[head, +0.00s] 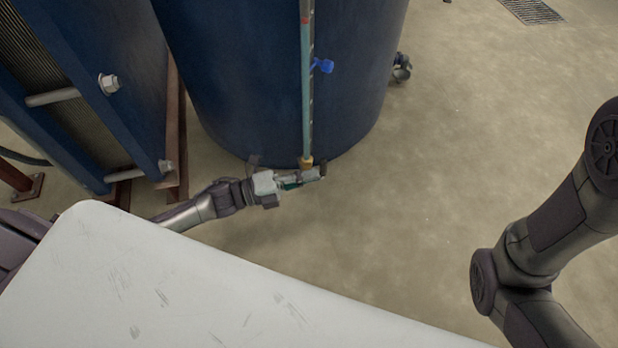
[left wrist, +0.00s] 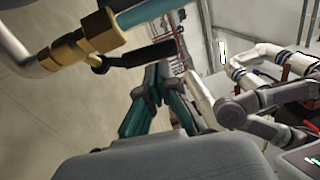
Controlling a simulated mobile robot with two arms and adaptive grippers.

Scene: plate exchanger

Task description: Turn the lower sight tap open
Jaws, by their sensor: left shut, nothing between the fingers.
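The lower sight tap is a brass fitting (head: 306,162) at the foot of the sight tube (head: 306,95) on the blue tank. In the left wrist view the brass tap (left wrist: 82,47) is large at upper left, with a black lever (left wrist: 138,55) pointing right, roughly along the tube. My left gripper (head: 302,180) is low beside the tap; its teal fingers (left wrist: 156,76) are shut and empty, with their tips close to the lever. I cannot tell whether they touch it. My right gripper is out of view.
The blue tank (head: 240,80) stands behind the tap. The plate exchanger (head: 85,75) with its bolts is at left. A blue clip (head: 322,65) sits higher on the tube. My right arm is at right. The concrete floor (head: 420,200) between is clear.

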